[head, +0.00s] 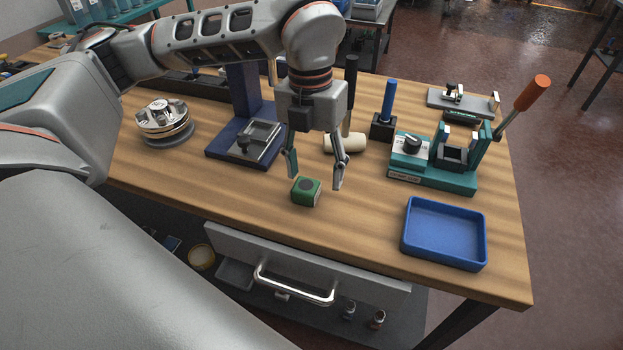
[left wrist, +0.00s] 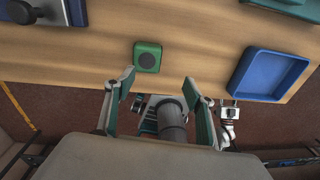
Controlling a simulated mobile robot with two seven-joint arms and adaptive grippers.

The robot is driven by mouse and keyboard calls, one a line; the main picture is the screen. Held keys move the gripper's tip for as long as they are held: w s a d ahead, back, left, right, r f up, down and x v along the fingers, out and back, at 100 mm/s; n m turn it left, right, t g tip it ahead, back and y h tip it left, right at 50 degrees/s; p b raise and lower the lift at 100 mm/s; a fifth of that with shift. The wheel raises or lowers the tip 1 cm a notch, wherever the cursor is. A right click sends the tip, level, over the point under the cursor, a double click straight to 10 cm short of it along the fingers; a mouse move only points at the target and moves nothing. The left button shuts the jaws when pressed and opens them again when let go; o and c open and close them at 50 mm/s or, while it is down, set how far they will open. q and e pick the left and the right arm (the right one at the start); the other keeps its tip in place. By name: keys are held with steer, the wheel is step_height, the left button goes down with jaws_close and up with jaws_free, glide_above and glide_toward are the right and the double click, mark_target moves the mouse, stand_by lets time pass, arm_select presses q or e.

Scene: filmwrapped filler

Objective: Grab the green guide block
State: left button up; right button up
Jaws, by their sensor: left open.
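The green guide block (head: 306,192) sits on the wooden workbench near its front edge, with a dark round mark on one face. It also shows in the left wrist view (left wrist: 147,56), apart from the fingertips. My left gripper (head: 315,178) is open and empty, pointing down with its two fingers spread above and behind the block in the head view. In the left wrist view my left gripper (left wrist: 158,78) has the block beyond its fingertips, nearer the left finger.
A blue tray (head: 444,234) lies on the bench to the right of the block. A teal fixture with an orange-handled lever (head: 440,170) stands behind it. A blue press stand (head: 245,125) and a silver round part (head: 163,121) are to the left. A drawer (head: 300,275) sits below the front edge.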

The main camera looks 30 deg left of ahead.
mark_target(307, 183)
arm_select(q)
steer(key=shift+w+a+r+n+y, duration=0.2)
steer(key=shift+w+a, duration=0.15)
steer(key=shift+a, duration=0.3)
steer(key=shift+w+a+r+n+y, duration=0.2)
steer(key=shift+w+a, duration=0.1)
steer(key=shift+a, duration=0.3)
steer(key=shift+s+f, duration=0.15)
steer(key=shift+f, duration=3.7)
steer(key=c, duration=1.4)
